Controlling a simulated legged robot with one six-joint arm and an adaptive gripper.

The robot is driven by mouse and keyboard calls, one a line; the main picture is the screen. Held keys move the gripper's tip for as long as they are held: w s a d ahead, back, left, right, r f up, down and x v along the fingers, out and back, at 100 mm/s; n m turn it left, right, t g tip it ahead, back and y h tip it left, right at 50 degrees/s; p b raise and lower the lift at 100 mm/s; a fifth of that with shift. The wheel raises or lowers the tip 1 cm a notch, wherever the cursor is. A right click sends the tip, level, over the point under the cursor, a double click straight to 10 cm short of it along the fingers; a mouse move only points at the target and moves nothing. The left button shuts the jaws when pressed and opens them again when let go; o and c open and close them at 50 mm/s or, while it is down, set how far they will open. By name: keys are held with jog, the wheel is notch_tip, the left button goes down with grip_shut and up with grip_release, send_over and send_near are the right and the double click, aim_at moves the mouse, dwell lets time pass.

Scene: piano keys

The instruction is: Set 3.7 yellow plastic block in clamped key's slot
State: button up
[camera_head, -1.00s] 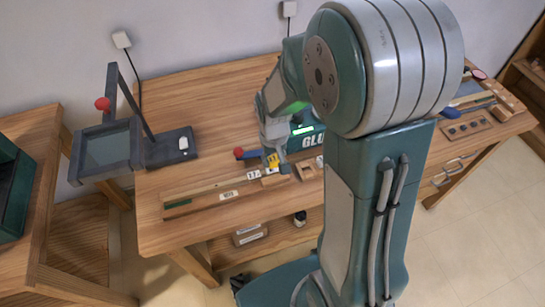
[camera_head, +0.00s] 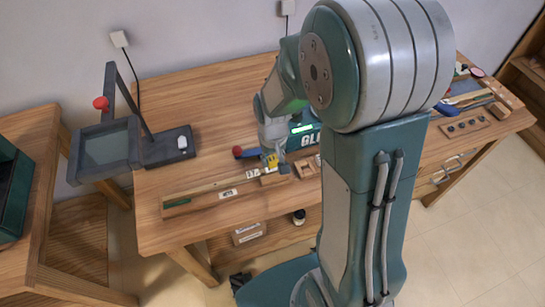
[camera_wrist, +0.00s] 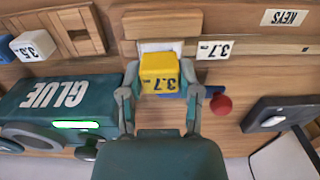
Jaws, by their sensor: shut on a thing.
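The yellow block (camera_wrist: 159,73) marked 3.7 is between the fingers of my gripper (camera_wrist: 160,92) in the wrist view, shut on it. In the head view the yellow block (camera_head: 272,160) shows small at the tip of my gripper (camera_head: 275,165). Just beyond the block in the wrist view is a white slot area (camera_wrist: 161,46) of the key, with a wooden piece (camera_wrist: 162,24) behind it. A 3.7 label (camera_wrist: 216,50) lies right of it. The block partly hides the slot, so I cannot tell whether it touches it. A blue clamp with a red knob (camera_wrist: 221,104) is partly behind my finger.
A green GLUE machine (camera_wrist: 55,105) stands left of my gripper in the wrist view. A white 3.5 block (camera_wrist: 33,46) and a wooden frame (camera_wrist: 75,30) are farther left. A dark press (camera_head: 168,147) stands on the bench's left. The bench's back left is clear.

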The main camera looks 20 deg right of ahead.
jog(key=shift+f, duration=0.45)
dwell(0.6)
jog(key=o, duration=1)
jog(key=shift+c, duration=0.2)
jog(key=shift+o, duration=1.1)
jog(key=shift+r, duration=0.1)
jog(key=shift+r, duration=3.45)
